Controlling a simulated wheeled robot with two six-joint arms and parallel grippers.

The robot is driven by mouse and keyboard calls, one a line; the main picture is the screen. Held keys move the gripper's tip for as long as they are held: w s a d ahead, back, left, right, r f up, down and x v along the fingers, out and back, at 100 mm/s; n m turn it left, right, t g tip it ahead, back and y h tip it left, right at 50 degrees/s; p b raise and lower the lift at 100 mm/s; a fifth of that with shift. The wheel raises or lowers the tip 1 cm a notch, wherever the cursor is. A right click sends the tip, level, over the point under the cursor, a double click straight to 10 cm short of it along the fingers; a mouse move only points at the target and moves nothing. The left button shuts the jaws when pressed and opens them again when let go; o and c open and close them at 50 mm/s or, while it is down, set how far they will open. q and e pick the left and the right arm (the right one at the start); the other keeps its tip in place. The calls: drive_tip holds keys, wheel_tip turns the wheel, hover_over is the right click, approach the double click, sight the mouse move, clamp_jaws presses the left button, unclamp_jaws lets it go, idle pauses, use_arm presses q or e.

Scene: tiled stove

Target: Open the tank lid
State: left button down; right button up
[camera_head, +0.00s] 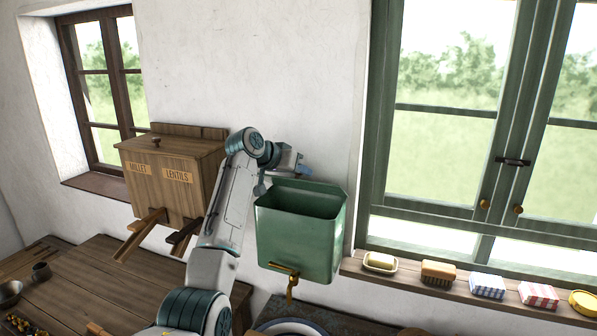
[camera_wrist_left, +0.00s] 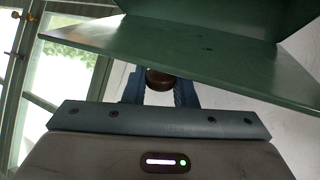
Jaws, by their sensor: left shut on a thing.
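The green tank (camera_head: 292,243) hangs on the white wall left of the big window, with a brass tap (camera_head: 290,278) low on its front. Its top looks open, and I see into its dark inside. A green panel, apparently the raised lid (camera_wrist_left: 200,55), fills the upper part of the left wrist view. My left gripper (camera_head: 303,169) is at the tank's upper back edge. In the left wrist view, its blue fingers are shut on a round brown knob (camera_wrist_left: 160,79) beside the panel. The right gripper is not in view.
A wooden millet and lentils box (camera_head: 180,180) hangs left of the tank, close to my left arm. A wooden table (camera_head: 90,285) is lower left.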

use_arm(q)
drive_tip(key=c, duration=1.2)
unclamp_jaws()
drive_tip(key=shift+s+a+r+b, duration=0.2)
drive_tip(key=shift+s+a+b, duration=0.15)
drive_tip(key=shift+b, duration=0.15)
drive_tip(key=b+v, duration=0.5)
drive_tip(key=v, duration=0.4)
drive_tip(key=shift+s+a+r, duration=0.2)
drive_tip(key=shift+r, duration=0.05)
drive_tip(key=shift+c, duration=0.5)
